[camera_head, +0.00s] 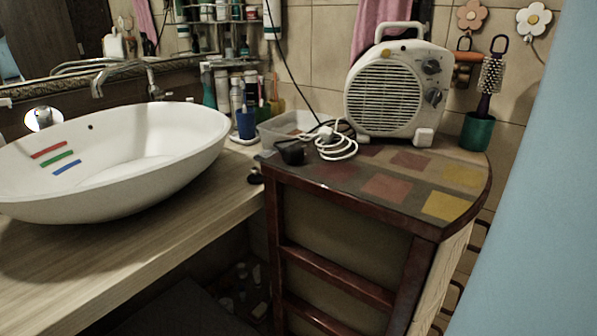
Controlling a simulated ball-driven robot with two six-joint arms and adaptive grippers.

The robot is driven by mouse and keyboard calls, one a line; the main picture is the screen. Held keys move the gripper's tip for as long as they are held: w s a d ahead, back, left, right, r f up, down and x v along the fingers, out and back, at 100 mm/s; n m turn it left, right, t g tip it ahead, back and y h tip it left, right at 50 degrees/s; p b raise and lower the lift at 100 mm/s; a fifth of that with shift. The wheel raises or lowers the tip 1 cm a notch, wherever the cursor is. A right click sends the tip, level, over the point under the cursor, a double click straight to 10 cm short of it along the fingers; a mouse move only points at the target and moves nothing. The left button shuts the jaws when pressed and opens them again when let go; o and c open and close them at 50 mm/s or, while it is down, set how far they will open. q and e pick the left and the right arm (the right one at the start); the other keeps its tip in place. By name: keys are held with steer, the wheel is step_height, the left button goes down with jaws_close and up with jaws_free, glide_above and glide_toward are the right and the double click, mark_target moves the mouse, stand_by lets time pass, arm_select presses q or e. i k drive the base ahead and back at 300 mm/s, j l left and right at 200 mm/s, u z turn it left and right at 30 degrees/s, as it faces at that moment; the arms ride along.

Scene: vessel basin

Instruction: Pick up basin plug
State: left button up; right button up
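The white oval basin (150,150) stands on a pale wooden counter at the left. Red, green and blue strips show on its inner wall, along with a small dark hole. I cannot make out a plug inside the basin; the near rim hides part of its bottom. A small dark object (255,177) lies on the counter at the right, against the cabinet; I cannot tell whether it is the basin plug. A metal tap (125,73) stands behind the basin. Neither of my grippers is in view.
A brown cabinet (350,190) with a tiled top stands right of the counter. On it are a fan heater (397,92), a white cable (336,146) and a green cup (477,132). Bottles and a blue cup (246,124) stand behind. A pale blue surface (545,220) fills the right.

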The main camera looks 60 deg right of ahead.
mark_target(256, 178)
steer(key=z, duration=1.55)
